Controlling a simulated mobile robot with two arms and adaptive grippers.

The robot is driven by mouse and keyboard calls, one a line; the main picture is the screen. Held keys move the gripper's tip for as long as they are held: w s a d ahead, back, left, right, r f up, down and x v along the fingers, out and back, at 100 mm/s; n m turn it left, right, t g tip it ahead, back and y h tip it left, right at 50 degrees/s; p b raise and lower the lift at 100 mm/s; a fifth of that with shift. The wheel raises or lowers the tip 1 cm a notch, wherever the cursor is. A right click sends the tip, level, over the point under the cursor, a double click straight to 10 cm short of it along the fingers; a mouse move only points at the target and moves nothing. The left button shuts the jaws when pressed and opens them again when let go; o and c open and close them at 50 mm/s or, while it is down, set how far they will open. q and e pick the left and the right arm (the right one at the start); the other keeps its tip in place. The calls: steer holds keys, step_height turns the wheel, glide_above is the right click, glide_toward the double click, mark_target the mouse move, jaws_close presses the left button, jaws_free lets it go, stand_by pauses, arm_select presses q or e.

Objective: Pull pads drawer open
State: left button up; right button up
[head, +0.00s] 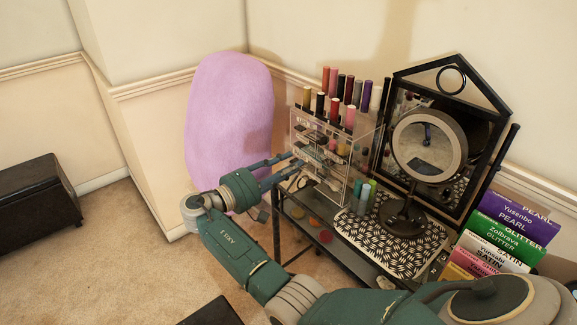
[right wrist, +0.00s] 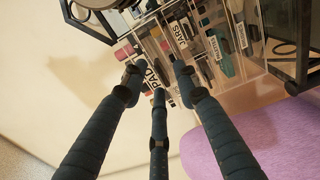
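The clear acrylic drawer organizer (head: 322,178) stands on the dark vanity table in the head view. In the right wrist view its drawer fronts are seen at a slant, with the label of the pads drawer (right wrist: 155,76) among the fingertips. A drawer labelled JARS (right wrist: 183,36) is beside it. My right gripper (head: 298,160) reaches the organizer's front from the left in the head view. Its fingers (right wrist: 154,82) are spread apart around the PADS label, with nothing visibly gripped. I cannot tell whether they touch the drawer. My left gripper is out of view.
Several cosmetic tubes (head: 349,117) stand on top of the organizer. A round mirror (head: 429,146) and several coloured boxes (head: 510,218) are to its right. A pink fuzzy chair (head: 228,115) is behind my gripper. Open carpet lies to the left.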

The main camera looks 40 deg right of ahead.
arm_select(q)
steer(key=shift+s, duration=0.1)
arm_select(e)
steer(key=a, duration=1.2)
steer(key=shift+s, duration=0.45)
steer(key=shift+d, duration=0.1)
